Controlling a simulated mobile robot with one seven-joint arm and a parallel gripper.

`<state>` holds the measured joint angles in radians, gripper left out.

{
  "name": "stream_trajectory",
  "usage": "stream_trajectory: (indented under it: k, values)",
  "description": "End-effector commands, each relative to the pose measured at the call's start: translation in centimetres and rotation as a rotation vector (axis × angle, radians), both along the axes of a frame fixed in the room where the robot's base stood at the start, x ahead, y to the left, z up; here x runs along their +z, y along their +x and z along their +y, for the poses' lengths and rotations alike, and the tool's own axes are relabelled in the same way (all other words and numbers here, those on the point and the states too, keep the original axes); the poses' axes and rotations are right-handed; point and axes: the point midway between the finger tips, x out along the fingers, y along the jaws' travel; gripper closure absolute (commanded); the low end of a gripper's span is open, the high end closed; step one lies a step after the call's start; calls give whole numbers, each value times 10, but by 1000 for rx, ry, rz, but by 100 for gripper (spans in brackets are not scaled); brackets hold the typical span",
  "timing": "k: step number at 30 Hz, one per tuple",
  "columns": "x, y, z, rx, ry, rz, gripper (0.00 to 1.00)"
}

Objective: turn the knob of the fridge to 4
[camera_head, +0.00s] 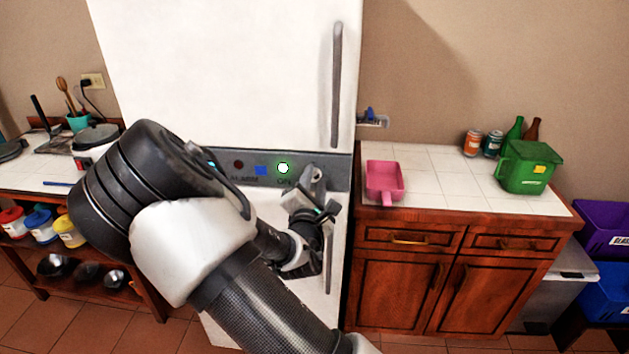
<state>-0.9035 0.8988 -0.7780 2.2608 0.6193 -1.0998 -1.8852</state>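The white fridge (225,70) stands in the middle, with a grey control panel (268,157) across its front between the upper and lower doors. The panel shows a lit green light (283,168) above the word "ON", a blue square (261,170) and a dark red light (238,165) above "ALARM". I cannot make out the knob or its numbers; my arm and gripper cover parts of the panel. My gripper (316,182) is at the panel's right end, just right of the green light. Its fingertips are small and overlap the panel, so grip and contact are unclear.
A vertical handle (336,85) runs down the upper door's right side. To the right, a tiled counter (440,170) holds a pink scoop (384,181), cans, bottles and a green bin (529,166). A lower shelf with jars (40,226) stands left.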

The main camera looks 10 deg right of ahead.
Motion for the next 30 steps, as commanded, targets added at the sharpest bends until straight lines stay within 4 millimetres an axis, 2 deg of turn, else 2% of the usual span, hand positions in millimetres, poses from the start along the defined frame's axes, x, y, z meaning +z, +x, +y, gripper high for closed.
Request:
stream_trajectory:
  k: [1, 3, 4, 17, 30]
  values:
    - [0, 0, 0, 0, 0, 0, 80]
    - [0, 0, 0, 0, 0, 0, 92]
    - [0, 0, 0, 0, 0, 0, 93]
    - [-2, 0, 0, 0, 96, -31, 93]
    - [-6, -1, -1, 0, 458, -149, 93]
